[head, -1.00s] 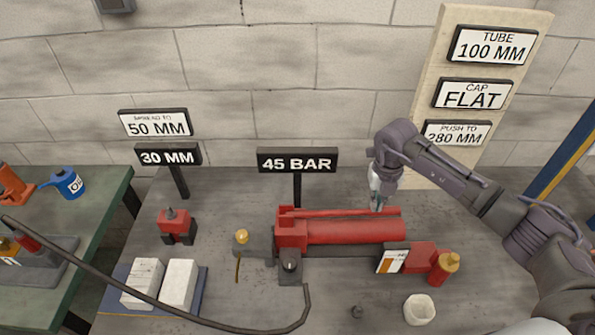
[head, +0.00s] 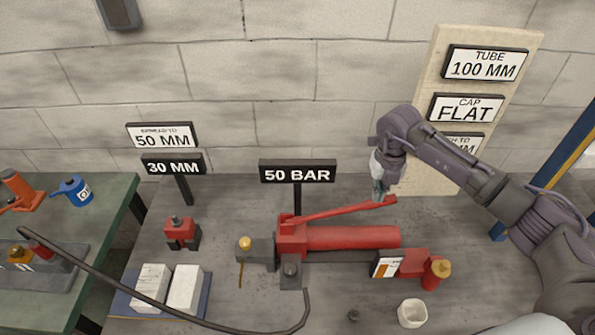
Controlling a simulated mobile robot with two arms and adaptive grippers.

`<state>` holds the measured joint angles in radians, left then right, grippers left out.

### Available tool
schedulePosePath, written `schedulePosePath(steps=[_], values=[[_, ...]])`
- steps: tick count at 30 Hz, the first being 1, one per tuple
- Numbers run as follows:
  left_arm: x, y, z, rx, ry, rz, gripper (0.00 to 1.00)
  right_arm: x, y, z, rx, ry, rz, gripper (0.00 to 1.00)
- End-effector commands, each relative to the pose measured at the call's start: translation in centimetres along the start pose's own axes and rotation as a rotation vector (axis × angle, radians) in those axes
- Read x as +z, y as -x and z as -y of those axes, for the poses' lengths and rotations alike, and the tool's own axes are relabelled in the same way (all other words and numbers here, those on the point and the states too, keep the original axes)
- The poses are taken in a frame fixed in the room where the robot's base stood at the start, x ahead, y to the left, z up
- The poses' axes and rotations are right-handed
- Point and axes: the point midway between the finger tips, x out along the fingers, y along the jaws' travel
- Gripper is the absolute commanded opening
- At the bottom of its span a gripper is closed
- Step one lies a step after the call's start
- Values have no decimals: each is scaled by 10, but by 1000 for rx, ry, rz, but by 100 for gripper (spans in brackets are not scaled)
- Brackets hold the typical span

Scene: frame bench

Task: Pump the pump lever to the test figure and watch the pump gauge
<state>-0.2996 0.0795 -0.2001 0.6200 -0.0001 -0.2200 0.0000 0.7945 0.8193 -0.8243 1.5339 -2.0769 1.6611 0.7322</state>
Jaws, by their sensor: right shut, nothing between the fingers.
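The red hand pump (head: 352,238) lies on the grey bench. Its red pump lever (head: 335,211) is tilted up, with its free end raised at the right. My left gripper is not in view.
A black hose (head: 160,288) runs across the front left. White blocks (head: 186,289) lie on a blue plate, with a small red tool (head: 181,232) behind. A white cup (head: 412,313) stands front right. A sign board (head: 440,120) leans behind my right arm.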

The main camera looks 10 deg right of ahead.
Motion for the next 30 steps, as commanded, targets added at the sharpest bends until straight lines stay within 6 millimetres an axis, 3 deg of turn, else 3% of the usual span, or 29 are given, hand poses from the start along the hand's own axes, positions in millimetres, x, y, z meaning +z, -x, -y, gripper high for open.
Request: schedulePosePath(steps=[24,30], values=[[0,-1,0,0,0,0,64,0,-2,0,-1,0,-2,0],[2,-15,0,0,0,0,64,-1,-20,0,-1,0,-3,0]])
